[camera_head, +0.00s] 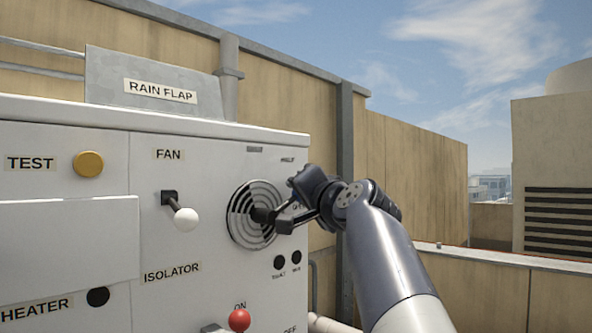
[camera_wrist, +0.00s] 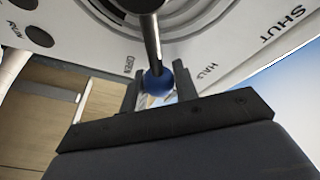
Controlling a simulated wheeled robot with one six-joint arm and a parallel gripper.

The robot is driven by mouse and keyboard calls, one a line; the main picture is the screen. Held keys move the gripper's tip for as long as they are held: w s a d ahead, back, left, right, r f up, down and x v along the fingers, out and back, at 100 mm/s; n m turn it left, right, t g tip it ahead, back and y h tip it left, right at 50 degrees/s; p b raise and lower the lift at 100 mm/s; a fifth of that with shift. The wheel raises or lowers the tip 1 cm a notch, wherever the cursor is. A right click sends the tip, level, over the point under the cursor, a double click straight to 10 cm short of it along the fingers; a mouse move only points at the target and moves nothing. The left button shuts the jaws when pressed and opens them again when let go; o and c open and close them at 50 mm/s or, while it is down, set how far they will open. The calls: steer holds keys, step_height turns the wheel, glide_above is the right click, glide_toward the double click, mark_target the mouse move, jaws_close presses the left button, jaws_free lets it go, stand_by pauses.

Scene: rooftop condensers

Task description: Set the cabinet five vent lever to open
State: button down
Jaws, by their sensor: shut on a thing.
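The vent lever (camera_wrist: 152,35) is a dark rod with a blue knob (camera_wrist: 158,83) at its end. It stands out from the round slotted vent (camera_head: 241,225) on the white cabinet's right side. My gripper (camera_head: 279,218) is at the vent's right, its two fingers shut on the knob from both sides. In the wrist view the knob shows between the OPEN mark (camera_wrist: 128,65) and the HALF mark (camera_wrist: 208,70); the SHUT mark (camera_wrist: 284,25) is farther right.
The cabinet (camera_head: 215,280) also carries a white-knobbed FAN lever (camera_head: 184,217), a red-knobbed lever (camera_head: 239,319), a yellow TEST button (camera_head: 88,164) and a projecting cover (camera_head: 65,240). A RAIN FLAP plate (camera_head: 150,80) is on top. Open air lies right of the cabinet.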

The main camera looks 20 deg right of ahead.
steer(key=shift+d+f+m+p, duration=0.1)
steer(key=shift+f+m+p, duration=0.3)
steer(key=shift+f+m, duration=0.1)
steer(key=shift+w, duration=0.1)
steer(key=c, duration=1.1)
jaws_free()
steer(key=shift+s+b, duration=0.35)
steer(key=shift+s, duration=0.2)
steer(key=s+b, duration=0.1)
steer(key=s, duration=0.4)
steer(key=s+b, duration=0.2)
steer(key=s, duration=0.2)
steer(key=shift+s+a, duration=0.2)
steer(key=shift+s, duration=0.2)
